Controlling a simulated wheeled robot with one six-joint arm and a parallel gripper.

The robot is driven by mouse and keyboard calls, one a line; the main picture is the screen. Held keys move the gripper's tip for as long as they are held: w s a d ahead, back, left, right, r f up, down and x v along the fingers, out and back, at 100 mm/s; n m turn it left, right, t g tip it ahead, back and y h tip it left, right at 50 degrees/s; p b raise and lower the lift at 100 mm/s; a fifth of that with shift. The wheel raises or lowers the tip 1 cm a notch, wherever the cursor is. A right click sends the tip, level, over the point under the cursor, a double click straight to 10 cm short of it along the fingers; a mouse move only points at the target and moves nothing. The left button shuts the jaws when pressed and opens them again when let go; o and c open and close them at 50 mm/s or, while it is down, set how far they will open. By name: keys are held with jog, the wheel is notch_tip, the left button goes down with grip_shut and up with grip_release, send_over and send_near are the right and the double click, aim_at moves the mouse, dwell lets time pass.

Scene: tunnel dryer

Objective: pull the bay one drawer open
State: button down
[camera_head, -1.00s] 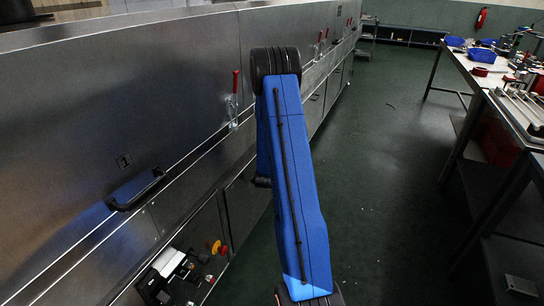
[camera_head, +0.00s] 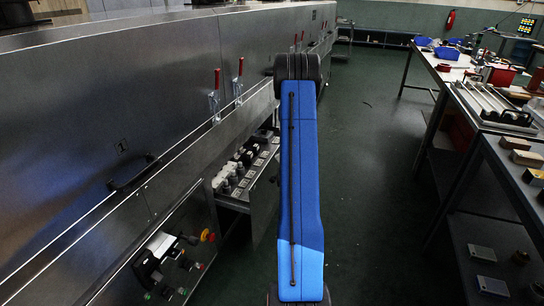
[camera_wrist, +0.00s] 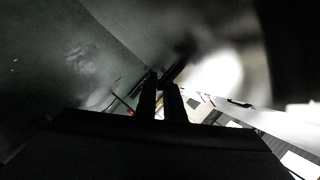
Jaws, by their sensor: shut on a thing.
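The bay one drawer (camera_head: 264,200) stands pulled out from the lower front of the long steel dryer, with white and dark items in it. My blue arm reaches past its right side and hides its outer end. My gripper (camera_wrist: 160,92) shows as two dark fingers close together in the dim wrist view. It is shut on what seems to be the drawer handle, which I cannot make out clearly. In the head view the gripper is hidden by my arm.
The dryer (camera_head: 110,110) runs along the left, with a black handle (camera_head: 133,175), red-handled clamps (camera_head: 217,80) and a control panel (camera_head: 170,255). A workbench (camera_head: 470,90) with blue bins stands on the right. The green floor (camera_head: 365,150) between is clear.

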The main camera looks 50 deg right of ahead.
jog(key=s+d, duration=0.5)
jog(key=s, duration=0.7)
jog(key=shift+s+f, duration=0.25)
jog(key=shift+s, duration=0.15)
jog(key=c, duration=2.2)
grip_release()
jog(key=shift+d+r, duration=0.1)
jog(key=shift+r, duration=0.05)
